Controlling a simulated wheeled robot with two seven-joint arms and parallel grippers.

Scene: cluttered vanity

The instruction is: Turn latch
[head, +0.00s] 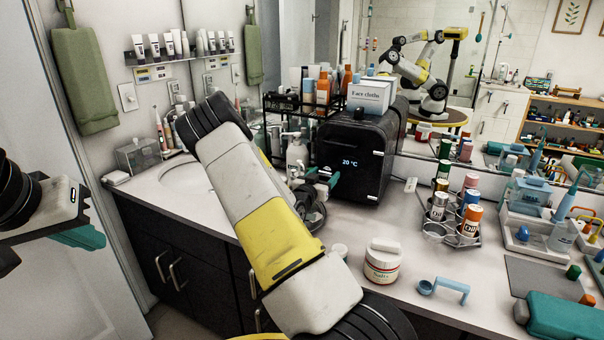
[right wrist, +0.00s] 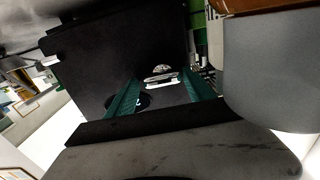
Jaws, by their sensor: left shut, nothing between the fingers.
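A black cabinet box (head: 352,160) with a lit "20 °C" display stands on the counter; its dark face also fills much of the right wrist view (right wrist: 90,60). A small silver latch-like piece (right wrist: 162,76) shows at the box, between the tips of my right gripper (right wrist: 161,84). The teal fingers are apart, with gaps at both sides of this piece. In the head view my right gripper (head: 328,181) is in front of the box's lower left, partly hidden by its own wrist. My left gripper (head: 82,237) is shut and empty at the left edge, away from the counter.
The sink (head: 188,179) is at the left.

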